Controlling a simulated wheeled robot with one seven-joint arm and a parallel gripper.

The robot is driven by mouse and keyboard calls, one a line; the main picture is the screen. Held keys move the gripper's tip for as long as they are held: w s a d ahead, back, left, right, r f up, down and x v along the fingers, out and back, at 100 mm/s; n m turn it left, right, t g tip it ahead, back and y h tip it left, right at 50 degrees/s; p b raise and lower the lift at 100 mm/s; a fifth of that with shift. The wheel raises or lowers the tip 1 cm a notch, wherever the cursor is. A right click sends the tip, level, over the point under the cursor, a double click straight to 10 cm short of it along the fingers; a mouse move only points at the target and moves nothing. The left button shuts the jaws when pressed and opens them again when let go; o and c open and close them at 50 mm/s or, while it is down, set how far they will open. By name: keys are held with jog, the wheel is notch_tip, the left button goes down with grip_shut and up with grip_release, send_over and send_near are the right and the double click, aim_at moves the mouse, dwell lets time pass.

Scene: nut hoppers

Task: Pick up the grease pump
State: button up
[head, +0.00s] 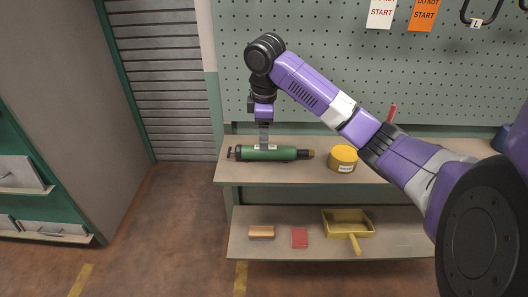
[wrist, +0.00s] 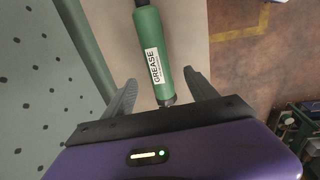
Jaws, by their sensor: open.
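The grease pump (head: 268,153) is a green cylinder with dark ends, lying lengthwise on the upper shelf near its left end. In the wrist view the pump (wrist: 152,50) shows a white label reading GREASE, and its lower end lies between my fingers. My gripper (head: 264,143) points down at the pump from above. In the wrist view my gripper (wrist: 160,88) is open, with one dark finger on each side of the pump and visible gaps to it. Whether the fingertips reach down to the shelf is not clear.
The upper shelf (head: 300,179) also holds a yellow tin (head: 343,158) right of the pump. A pegboard (head: 385,70) rises behind. The lower shelf (head: 330,248) holds a brush (head: 261,232), a red block (head: 299,238) and a yellow dustpan (head: 347,223). Open floor lies left.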

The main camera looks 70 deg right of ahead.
aim_at(262, 153)
jog(key=shift+s+d+f, duration=0.2)
jog(key=shift+s+f, duration=0.05)
jog(key=shift+f, duration=0.05)
jog(key=shift+w+d+f, duration=0.1)
jog(key=shift+d+f, duration=0.1)
jog(key=shift+f, duration=0.95)
jog(key=shift+w+d+f, duration=0.15)
jog(key=shift+d+f, duration=0.05)
jog(key=shift+f, duration=0.95)
jog(key=shift+w+d+f, duration=0.1)
jog(key=shift+d+f, duration=0.05)
jog(key=shift+f, duration=1)
grip_shut()
